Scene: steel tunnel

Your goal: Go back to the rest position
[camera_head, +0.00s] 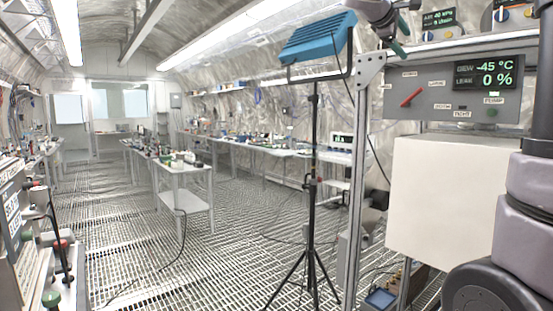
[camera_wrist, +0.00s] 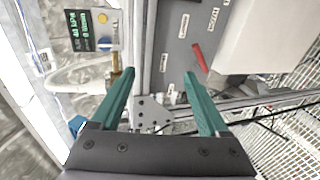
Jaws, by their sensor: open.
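My gripper (camera_head: 410,30) shows at the top right of the head view, in front of the upper part of a metal frame. Its two green fingers are spread apart. In the wrist view my gripper (camera_wrist: 158,75) is open, with nothing between the fingertips. Behind the fingers are a metal rail and a perforated bracket plate (camera_wrist: 152,112). I cannot tell the exact gap between the fingers and the frame.
A grey control panel (camera_head: 440,107) with a red lever (camera_head: 411,97) and a display reading -45 °C and 0 % hangs at right, above a white box (camera_head: 450,190). A blue lamp (camera_head: 316,38) stands on a black tripod (camera_head: 312,190). Open grated floor lies left.

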